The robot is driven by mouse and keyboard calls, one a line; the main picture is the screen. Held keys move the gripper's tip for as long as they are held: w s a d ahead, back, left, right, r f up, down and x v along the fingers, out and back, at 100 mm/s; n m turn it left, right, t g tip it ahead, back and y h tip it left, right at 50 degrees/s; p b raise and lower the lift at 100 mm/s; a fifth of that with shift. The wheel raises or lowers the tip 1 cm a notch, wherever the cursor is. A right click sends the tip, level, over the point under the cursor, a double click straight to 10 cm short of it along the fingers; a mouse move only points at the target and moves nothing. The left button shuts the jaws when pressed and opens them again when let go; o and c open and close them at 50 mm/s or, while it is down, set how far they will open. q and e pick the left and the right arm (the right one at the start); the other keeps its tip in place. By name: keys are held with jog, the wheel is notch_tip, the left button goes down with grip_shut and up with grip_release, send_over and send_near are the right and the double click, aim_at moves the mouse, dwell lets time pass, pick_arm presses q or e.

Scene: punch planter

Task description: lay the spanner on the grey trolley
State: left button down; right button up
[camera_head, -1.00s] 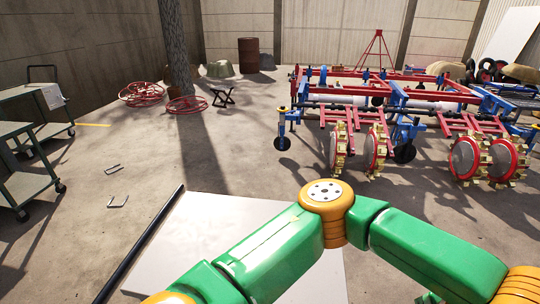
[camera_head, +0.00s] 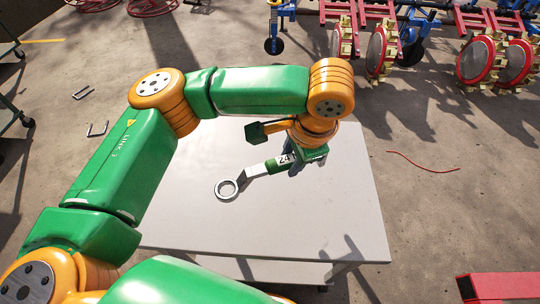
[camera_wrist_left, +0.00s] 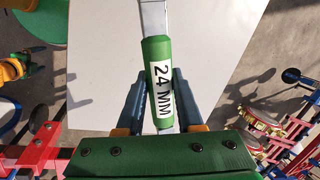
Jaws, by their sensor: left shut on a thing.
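The spanner (camera_head: 228,189) is a silver tool with a ring end and a green grip labelled 24 MM. My left gripper (camera_head: 294,164) is shut on its green grip, over the light grey-white table in front of me. The ring end points to the left in the head view; I cannot tell its exact height above the top. The grip (camera_wrist_left: 158,75) also shows between the fingers in the left wrist view. At the left edge, parts of two grey-green trolleys show, the nearer one (camera_head: 13,108) mostly cut off.
The table (camera_head: 190,225) is otherwise bare. A red cable (camera_head: 420,163) lies on the floor to its right, and a red beam (camera_head: 500,287) is at the lower right. Farm machinery with toothed wheels (camera_head: 475,62) stands behind. Two small metal brackets (camera_head: 97,129) lie on the floor at left.

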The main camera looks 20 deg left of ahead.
pick_arm(q)
jog(key=w+a+f, duration=0.1)
jog(key=w+f, duration=0.1)
jog(key=w+a+f, duration=0.2)
jog(key=w+a+f+b, duration=0.1)
jog(key=w+f, duration=0.1)
jog(key=shift+a+f, duration=0.25)
jog(key=shift+f, duration=0.05)
jog(key=x, duration=0.4)
jog(key=shift+d, duration=0.15)
jog(key=c, duration=0.5)
grip_release()
jog(key=shift+c, duration=0.2)
jog(key=p+v, duration=0.1)
jog(key=v, duration=1.1)
